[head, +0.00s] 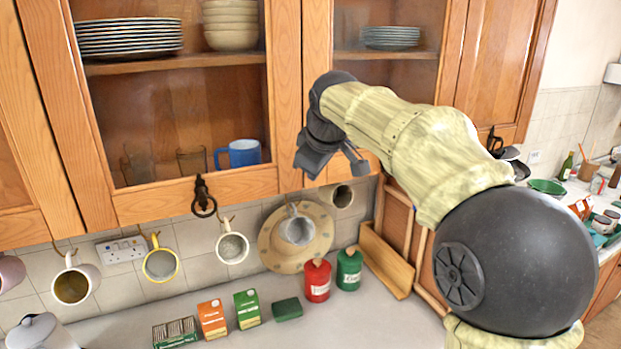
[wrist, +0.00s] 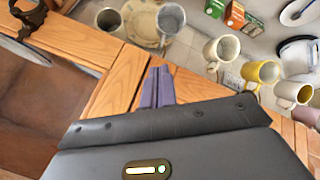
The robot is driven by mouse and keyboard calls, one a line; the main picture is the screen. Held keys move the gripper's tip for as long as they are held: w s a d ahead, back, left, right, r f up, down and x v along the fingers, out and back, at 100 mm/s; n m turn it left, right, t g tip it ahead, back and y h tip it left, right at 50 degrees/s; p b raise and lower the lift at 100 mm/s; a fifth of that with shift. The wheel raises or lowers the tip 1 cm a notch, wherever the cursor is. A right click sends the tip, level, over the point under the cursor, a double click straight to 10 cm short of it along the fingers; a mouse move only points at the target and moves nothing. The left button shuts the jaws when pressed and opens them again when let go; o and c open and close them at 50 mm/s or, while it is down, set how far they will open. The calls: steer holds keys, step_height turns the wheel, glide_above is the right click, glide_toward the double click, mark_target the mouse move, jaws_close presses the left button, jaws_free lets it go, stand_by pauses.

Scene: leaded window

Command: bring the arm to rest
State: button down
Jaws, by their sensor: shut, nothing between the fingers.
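My arm reaches in from the right in the head view. My gripper (head: 314,160) hangs in front of the wooden frame between the two glazed cabinet doors (head: 285,110). It holds nothing. In the wrist view my gripper (wrist: 157,88) shows its two purple-grey fingers side by side and together, against the wooden cabinet frame (wrist: 120,75). I cannot tell whether the fingertips touch the wood.
A dark ring handle (head: 203,197) hangs on the left door. A blue mug (head: 243,153) stands inside that cabinet. Several mugs hang below, including a yellow-rimmed one (head: 161,264). Red (head: 317,280) and green (head: 349,268) canisters stand on the counter (head: 250,335).

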steer(key=shift+s+a, duration=0.1)
steer(key=s+d+f+m+g+b, duration=0.1)
steer(key=s+d+f+m, duration=0.2)
steer(key=s+f, duration=0.5)
steer(key=s+d+f+m+g+h+b, duration=0.1)
steer(key=s+d+f+m, duration=0.3)
steer(key=s+f, duration=0.4)
steer(key=s+d+f+m+g+b, duration=0.1)
steer(key=s+d+f+m, duration=0.3)
steer(key=f, duration=1.3)
steer(key=s+d+g, duration=0.1)
steer(key=s, duration=0.3)
steer(key=shift+s+f, duration=0.4)
